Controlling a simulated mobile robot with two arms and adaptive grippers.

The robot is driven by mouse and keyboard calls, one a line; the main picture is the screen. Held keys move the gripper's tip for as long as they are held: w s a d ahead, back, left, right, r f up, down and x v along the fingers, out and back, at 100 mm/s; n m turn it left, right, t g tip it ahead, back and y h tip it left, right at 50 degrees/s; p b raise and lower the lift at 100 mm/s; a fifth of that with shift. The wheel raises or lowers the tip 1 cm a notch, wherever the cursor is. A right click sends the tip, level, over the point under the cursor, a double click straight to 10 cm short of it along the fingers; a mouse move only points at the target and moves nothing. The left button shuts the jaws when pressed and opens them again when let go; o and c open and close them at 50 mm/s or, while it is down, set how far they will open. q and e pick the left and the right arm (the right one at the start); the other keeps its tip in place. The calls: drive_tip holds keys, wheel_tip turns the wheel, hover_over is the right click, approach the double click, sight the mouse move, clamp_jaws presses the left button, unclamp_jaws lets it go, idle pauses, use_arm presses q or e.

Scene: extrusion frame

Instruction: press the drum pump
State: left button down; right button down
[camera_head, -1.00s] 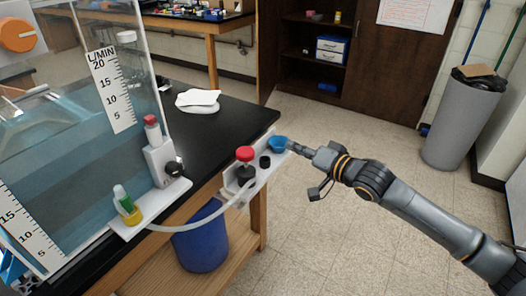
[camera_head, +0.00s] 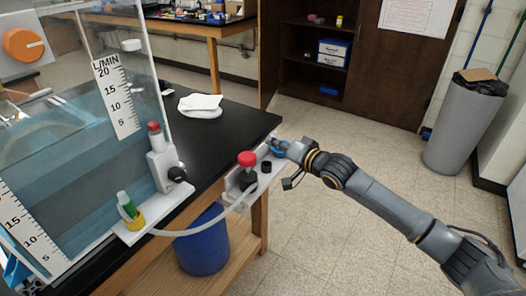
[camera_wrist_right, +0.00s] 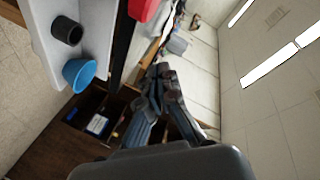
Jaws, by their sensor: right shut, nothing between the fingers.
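The drum pump, with a red knob (camera_head: 247,159) on a black body (camera_head: 247,178), stands on a white bracket (camera_head: 262,184) at the bench edge. In the right wrist view its red top (camera_wrist_right: 143,8) shows at the upper edge. A blue drum (camera_head: 202,243) stands below, and a pale hose (camera_head: 205,229) curves from the pump to the left. My right gripper (camera_head: 275,144) is shut and empty, to the right of the red knob and apart from it, in front of a small blue cup. Its fingers (camera_wrist_right: 160,88) are together in the right wrist view. My left gripper is not in view.
The blue cup (camera_wrist_right: 79,73) and a black cap (camera_wrist_right: 66,30) sit on the bracket. A clear tank (camera_head: 130,110) with a flow scale stands at left, beside a red-topped valve (camera_head: 155,135). A white cloth (camera_head: 200,102) lies on the bench. Open floor lies at right.

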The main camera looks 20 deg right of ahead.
sight(247, 159)
drive_tip(key=a+f, duration=0.3)
drive_tip(key=shift+w+a+p, duration=0.15)
drive_tip(key=shift+w+p, duration=0.15)
